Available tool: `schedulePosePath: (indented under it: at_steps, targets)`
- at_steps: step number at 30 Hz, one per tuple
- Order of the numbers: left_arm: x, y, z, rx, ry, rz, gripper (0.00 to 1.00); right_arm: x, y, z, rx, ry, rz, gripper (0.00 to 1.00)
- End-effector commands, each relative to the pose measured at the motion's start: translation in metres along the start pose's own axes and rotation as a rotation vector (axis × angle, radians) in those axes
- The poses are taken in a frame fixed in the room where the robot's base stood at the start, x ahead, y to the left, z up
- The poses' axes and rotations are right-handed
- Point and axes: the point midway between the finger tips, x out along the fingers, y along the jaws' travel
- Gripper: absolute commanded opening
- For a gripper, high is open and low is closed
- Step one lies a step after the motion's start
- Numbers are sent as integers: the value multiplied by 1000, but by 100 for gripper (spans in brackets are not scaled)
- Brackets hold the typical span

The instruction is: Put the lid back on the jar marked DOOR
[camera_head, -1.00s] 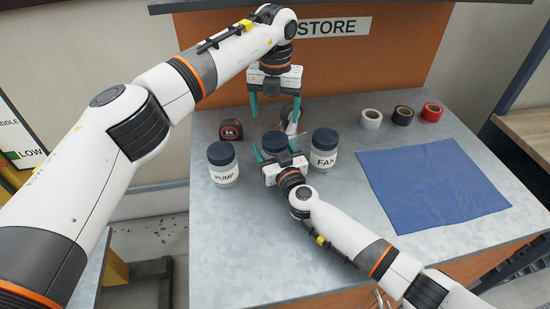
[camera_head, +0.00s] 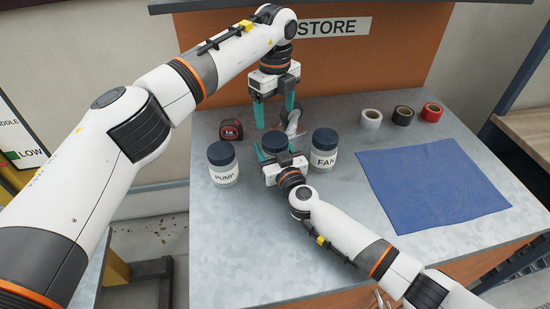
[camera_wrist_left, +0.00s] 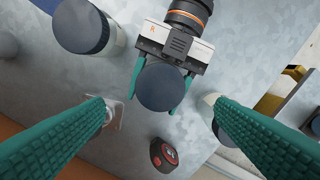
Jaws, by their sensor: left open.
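The middle jar's dark lid (camera_head: 274,141) shows between the PUMP jar (camera_head: 223,165) and the FAN jar (camera_head: 324,150). Its label is hidden by my right gripper (camera_head: 276,153), so I cannot read DOOR. In the left wrist view the round dark lid (camera_wrist_left: 160,87) lies between the right gripper's teal fingers (camera_wrist_left: 160,92), which are close against its sides. The right gripper appears shut on this jar. My left gripper (camera_head: 274,112) points down behind the jar, open and empty, its fingers wide apart in the wrist view (camera_wrist_left: 160,115).
A tape measure (camera_head: 231,130) and a small pale metal-looking piece (camera_head: 293,122) are behind the jars. White (camera_head: 370,119), black (camera_head: 402,115) and red (camera_head: 432,112) tape rolls stand at back right. A blue cloth (camera_head: 435,185) covers the right side. The front left bench is clear.

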Motion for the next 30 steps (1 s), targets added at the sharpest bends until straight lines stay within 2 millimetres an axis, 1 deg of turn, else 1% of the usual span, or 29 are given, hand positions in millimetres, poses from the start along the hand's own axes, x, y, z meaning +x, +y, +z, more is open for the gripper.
schedulePosePath:
  at_steps: [3,6,9,19,23,30]
  targets:
    - [0,0,0,-131,0,0,78,0,0,-1,0,1,0,1]
    - [0,0,0,-191,0,-1,78,0,0,-1,0,1,0,1]
    - [0,0,0,-214,0,-1,78,0,0,-1,0,1,0,1]
    - [2,0,0,-213,-1,-1,78,0,0,-1,0,1,0,1]
    - [14,0,0,-213,-2,-3,78,0,0,-1,0,1,0,1]
    - [52,0,0,-213,-2,-2,78,0,0,-1,0,1,0,1]
